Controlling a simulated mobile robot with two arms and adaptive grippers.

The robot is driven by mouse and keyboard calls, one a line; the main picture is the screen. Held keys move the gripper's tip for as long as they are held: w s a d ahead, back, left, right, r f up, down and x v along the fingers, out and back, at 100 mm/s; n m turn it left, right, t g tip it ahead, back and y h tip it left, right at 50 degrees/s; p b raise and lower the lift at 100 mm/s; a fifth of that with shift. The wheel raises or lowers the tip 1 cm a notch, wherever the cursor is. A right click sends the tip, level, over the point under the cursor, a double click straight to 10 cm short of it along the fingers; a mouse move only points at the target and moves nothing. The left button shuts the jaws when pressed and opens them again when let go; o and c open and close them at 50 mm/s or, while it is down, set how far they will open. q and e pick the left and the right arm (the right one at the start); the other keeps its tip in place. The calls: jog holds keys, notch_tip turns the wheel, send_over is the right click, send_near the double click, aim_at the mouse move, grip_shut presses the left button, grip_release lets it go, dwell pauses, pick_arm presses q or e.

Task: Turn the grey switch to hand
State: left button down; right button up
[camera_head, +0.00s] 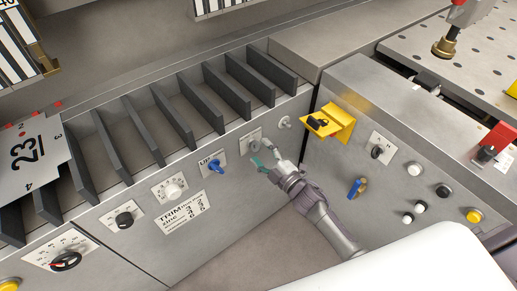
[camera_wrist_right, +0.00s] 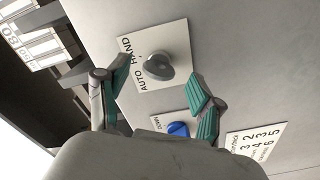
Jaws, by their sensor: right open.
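The grey switch (camera_wrist_right: 158,66) is a round knob with a raised grip on a white plate lettered AUTO and HAND in the right wrist view. In the head view its plate (camera_head: 248,138) is on the sloped grey panel, and my gripper partly covers the knob. My right gripper (camera_head: 264,153) is open and empty, close in front of the switch. In the right wrist view the teal-padded fingers stand apart on either side of the knob, and no contact shows. I cannot tell exactly which word the knob points to. My left gripper is not in view.
A blue switch (camera_head: 215,167) is left of the grey one, with a white knob (camera_head: 173,191) further left. A yellow bracket with a black knob (camera_head: 336,122) juts out at the right. A blue key switch (camera_head: 356,188) and several buttons sit on the right panel. Dark dividers (camera_head: 170,118) rise behind.

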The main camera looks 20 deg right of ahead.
jog(key=v, duration=1)
